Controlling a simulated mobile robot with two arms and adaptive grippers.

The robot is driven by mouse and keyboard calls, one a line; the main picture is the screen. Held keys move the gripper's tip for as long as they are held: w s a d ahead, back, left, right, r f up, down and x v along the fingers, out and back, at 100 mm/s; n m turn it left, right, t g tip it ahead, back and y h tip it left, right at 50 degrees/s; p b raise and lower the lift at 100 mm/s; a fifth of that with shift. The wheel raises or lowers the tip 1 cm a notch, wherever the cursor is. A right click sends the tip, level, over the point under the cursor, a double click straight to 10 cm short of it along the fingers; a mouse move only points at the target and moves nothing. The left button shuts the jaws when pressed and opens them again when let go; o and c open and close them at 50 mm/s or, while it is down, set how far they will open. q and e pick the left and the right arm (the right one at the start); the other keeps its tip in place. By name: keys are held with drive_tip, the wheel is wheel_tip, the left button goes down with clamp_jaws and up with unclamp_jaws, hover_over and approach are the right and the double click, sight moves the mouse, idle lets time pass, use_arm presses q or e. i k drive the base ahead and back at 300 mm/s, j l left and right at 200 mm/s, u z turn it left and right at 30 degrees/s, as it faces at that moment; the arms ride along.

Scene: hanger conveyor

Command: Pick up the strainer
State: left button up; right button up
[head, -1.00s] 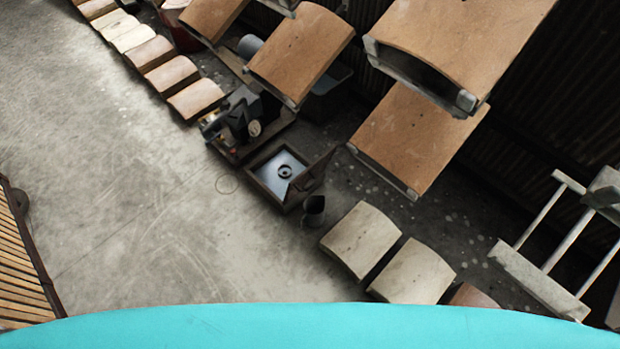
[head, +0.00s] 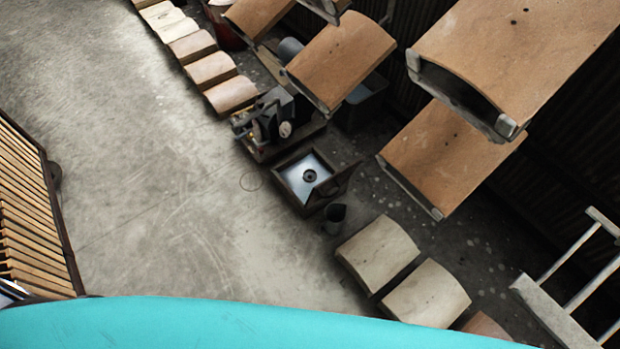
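I cannot make out a strainer for certain in the head view. A square open box (head: 289,184) with a pale inside and a dark round piece (head: 309,176) in it stands on the floor near the middle. A small dark cup-like container (head: 334,218) stands just below and right of it. Neither of my grippers is in view.
Curved tan tiles hang on the conveyor (head: 342,60) at upper right. Pale tiles (head: 378,254) lie at lower right, and a row of tiles (head: 211,70) runs to the upper left. Dark machinery (head: 268,122) stands beside the box. A slatted wooden rack (head: 35,205) is at left. The concrete floor (head: 150,170) between is clear.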

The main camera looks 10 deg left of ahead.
sight(309, 176)
drive_tip(key=z, duration=3.2)
drive_tip(key=u, duration=3.45)
drive_tip(key=z, duration=0.35)
drive_tip(key=i+j+z, duration=0.15)
drive_tip(key=z, duration=0.2)
drive_tip(key=j+z, duration=0.35)
drive_tip(key=i+j+z, duration=0.1)
drive_tip(key=j+z, duration=0.25)
